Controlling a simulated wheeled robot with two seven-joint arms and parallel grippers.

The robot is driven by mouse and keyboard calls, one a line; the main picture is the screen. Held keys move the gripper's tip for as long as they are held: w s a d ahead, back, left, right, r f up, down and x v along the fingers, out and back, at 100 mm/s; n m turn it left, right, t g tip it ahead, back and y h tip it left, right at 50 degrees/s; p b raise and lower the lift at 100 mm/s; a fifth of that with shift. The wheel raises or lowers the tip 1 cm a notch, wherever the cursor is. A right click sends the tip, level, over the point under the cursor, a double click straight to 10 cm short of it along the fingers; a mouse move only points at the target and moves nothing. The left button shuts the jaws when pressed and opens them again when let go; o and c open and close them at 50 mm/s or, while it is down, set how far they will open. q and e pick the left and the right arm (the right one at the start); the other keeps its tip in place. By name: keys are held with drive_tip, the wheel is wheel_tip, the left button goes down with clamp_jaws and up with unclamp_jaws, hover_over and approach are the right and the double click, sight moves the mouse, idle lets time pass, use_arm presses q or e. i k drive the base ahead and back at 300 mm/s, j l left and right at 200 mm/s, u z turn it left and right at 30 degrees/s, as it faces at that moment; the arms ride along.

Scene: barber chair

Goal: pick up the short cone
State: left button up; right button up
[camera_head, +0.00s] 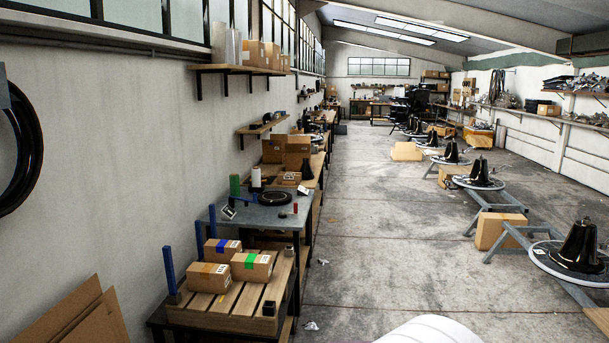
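I cannot single out a short cone for sure. Several black, roughly cone-shaped bodies stand on round discs along the right side; the nearest cone-shaped body (580,246) is at the right edge, and another cone-shaped body (480,171) stands farther back. On the grey-topped table (262,217) at left are a green cylinder (235,186), a white cylinder (256,178), a black ring-shaped piece (274,198) and a small red piece (295,208). These are small in the view. Neither of my grippers shows.
A slatted wooden pallet (225,312) at the near left carries several taped cardboard boxes, with blue posts beside it. A cardboard box (497,231) sits on the floor among the metal stands at right. The concrete aisle (370,220) between is mostly clear, with small litter.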

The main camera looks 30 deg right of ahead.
sight(307, 173)
drive_tip(key=z, duration=1.35)
drive_tip(key=i+l+z, duration=0.1)
drive_tip(key=l, duration=0.35)
drive_tip(key=i+l+z, duration=0.1)
drive_tip(key=i+l, duration=0.15)
drive_tip(key=l, duration=0.15)
drive_tip(key=i+l+z, duration=0.1)
drive_tip(key=i+l, duration=0.15)
drive_tip(key=l, duration=0.2)
drive_tip(key=i+l+z, duration=0.1)
drive_tip(key=l, duration=0.3)
drive_tip(key=i+u, duration=0.15)
drive_tip(key=i, duration=0.45)
drive_tip(key=i+l+u, duration=0.15)
drive_tip(key=i, duration=0.5)
drive_tip(key=i+l+u, duration=0.15)
drive_tip(key=i, duration=4.35)
drive_tip(key=i+j+u, duration=0.2)
drive_tip(key=i, duration=1.1)
drive_tip(key=i+l+u, duration=0.2)
drive_tip(key=i, duration=1.1)
drive_tip(key=i+u, duration=0.3)
drive_tip(key=i, duration=0.15)
drive_tip(key=i+l+u, duration=0.15)
drive_tip(key=i+u, duration=0.2)
drive_tip(key=i+l+u, duration=0.3)
drive_tip(key=i, duration=0.15)
drive_tip(key=i+u, duration=0.6)
drive_tip(key=k+j, duration=0.1)
